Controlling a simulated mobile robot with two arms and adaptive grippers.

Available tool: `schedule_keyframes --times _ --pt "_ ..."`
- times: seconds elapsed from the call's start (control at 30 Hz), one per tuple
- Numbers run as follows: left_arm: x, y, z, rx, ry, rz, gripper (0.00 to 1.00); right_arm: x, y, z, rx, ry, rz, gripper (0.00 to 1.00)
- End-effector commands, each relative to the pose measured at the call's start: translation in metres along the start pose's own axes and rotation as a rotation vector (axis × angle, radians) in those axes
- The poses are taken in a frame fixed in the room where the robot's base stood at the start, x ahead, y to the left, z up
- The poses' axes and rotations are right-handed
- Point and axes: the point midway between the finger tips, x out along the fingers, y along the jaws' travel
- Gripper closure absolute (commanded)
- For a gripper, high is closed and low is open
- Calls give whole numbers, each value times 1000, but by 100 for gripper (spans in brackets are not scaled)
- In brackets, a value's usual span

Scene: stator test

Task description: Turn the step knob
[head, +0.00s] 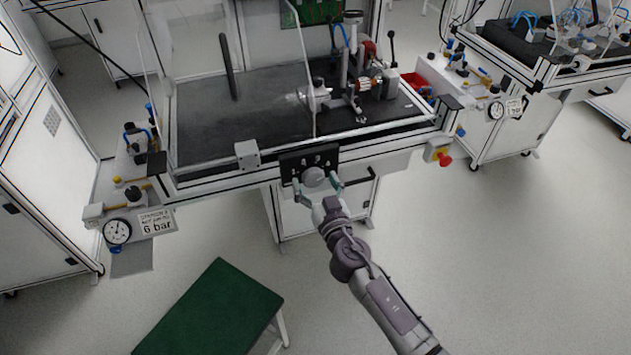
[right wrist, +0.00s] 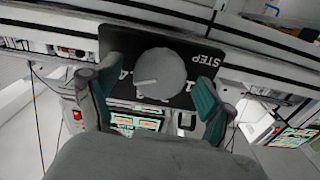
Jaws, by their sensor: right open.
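The step knob (head: 314,178) is a round grey dial on a small black panel (head: 293,160) at the front edge of the test bench. In the right wrist view the knob (right wrist: 160,75) shows large, with a white pointer line toward its lower left. The panel there (right wrist: 205,42) carries the word STEP and white numbers, partly hidden by the knob. My right gripper (head: 318,188) is open in front of the panel. In the right wrist view its teal fingers (right wrist: 155,95) stand on either side of the knob, with gaps visible. My left gripper is in neither view.
The test bench (head: 220,120) has a clear guard and a motor setup (head: 365,85) on its dark top. A red emergency button (head: 445,159) sits right of the panel, and a pressure gauge (head: 117,232) at the left corner. A green-topped stool (head: 215,310) stands on the open floor.

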Motion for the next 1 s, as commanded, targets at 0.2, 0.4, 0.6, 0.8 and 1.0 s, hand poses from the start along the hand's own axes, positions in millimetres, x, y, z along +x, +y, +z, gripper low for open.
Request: schedule_keyframes --times 0.2,0.4,0.6,0.8,1.0 --pt "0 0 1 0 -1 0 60 1 0 0 0 0 0 18" --pt "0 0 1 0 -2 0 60 1 0 0 0 0 0 41" --pt "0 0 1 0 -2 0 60 1 0 0 0 0 0 74" --pt "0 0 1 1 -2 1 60 1 0 0 -8 0 -1 78" --pt "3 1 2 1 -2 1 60 1 0 1 -67 0 -1 78"
